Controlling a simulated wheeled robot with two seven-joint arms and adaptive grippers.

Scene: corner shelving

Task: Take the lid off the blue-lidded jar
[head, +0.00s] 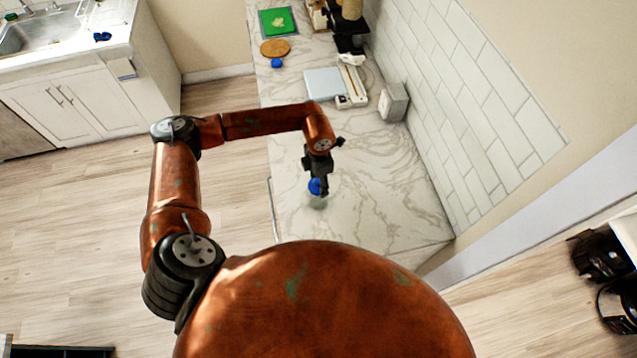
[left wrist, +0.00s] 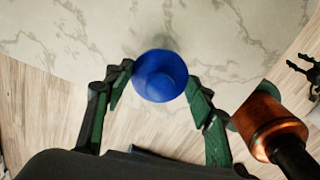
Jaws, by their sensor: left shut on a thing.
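The blue lid (head: 315,187) sits at the tips of my left gripper (head: 319,178) in the head view, over the marble counter. The pale, clear jar body (head: 317,203) shows just below the lid; I cannot tell whether the two touch. In the left wrist view the round blue lid (left wrist: 160,75) is between the two dark green fingers, which are shut on it from both sides. The jar body is hidden under the lid there.
The marble counter (head: 375,215) is clear around the jar. Farther back are a grey box (head: 393,102), a white scale (head: 325,84), a small blue item (head: 277,63), a round wooden board (head: 275,47) and a green board (head: 279,21). A tiled wall (head: 470,90) bounds the right.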

